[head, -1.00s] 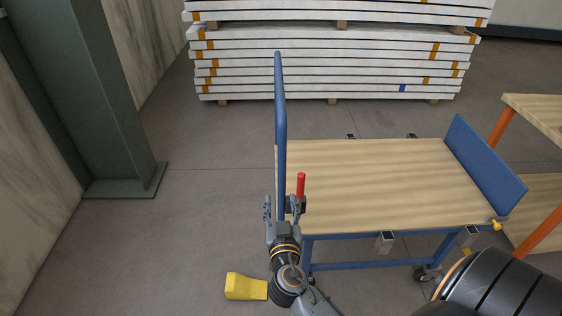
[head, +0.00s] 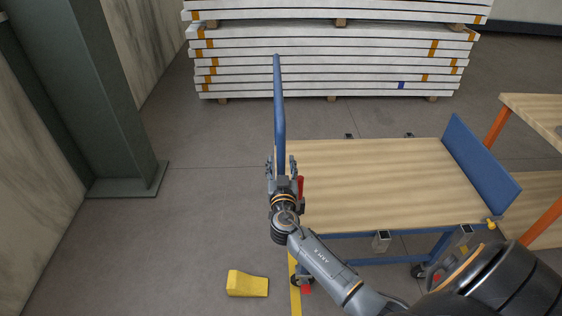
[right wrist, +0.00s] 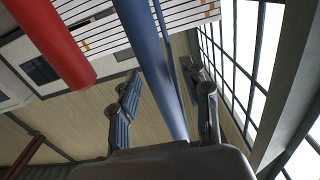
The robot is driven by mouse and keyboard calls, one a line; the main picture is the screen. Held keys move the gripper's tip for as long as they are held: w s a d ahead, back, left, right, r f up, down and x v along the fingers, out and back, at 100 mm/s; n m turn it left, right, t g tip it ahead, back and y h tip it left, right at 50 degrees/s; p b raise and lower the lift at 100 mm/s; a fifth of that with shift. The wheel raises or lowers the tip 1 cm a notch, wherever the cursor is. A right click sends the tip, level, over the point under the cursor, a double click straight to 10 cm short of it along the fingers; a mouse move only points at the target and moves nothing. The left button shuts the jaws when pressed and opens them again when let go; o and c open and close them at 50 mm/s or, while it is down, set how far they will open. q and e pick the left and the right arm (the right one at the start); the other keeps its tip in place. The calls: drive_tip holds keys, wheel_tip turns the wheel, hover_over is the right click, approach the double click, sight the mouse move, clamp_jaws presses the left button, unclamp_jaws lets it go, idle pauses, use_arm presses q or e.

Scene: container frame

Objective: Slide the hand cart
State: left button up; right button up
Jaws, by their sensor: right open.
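The hand cart has a wooden deck (head: 380,180), a blue handle bar (head: 279,105) at its left end and a blue end plate (head: 480,165) at its right. My right gripper (head: 281,168) is at the lower part of the handle bar, with a finger on either side of it. In the right wrist view the blue bar (right wrist: 152,60) runs between the open fingers (right wrist: 163,110), with gaps on both sides. A red grip (head: 301,186) stands just right of the gripper; it also shows at the upper left of the right wrist view (right wrist: 58,45). My left gripper is not in view.
A yellow wedge (head: 247,284) lies on the floor left of the cart, near a yellow floor line (head: 295,285). White stacked panels (head: 330,65) stand behind. A green column (head: 90,110) is at left, a wooden table (head: 535,110) at right. Floor between column and cart is clear.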

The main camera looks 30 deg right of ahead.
drive_tip(key=shift+w+d, duration=0.1)
clamp_jaws()
idle(0.3)
drive_tip(key=shift+d+f+b, duration=0.15)
drive_tip(key=shift+d+b, duration=0.15)
drive_tip(key=s+d+b, duration=0.3)
drive_tip(key=s+d, duration=0.5)
drive_tip(key=d, duration=0.4)
drive_tip(key=shift+d+b, duration=0.25)
drive_tip(key=shift+b, duration=0.05)
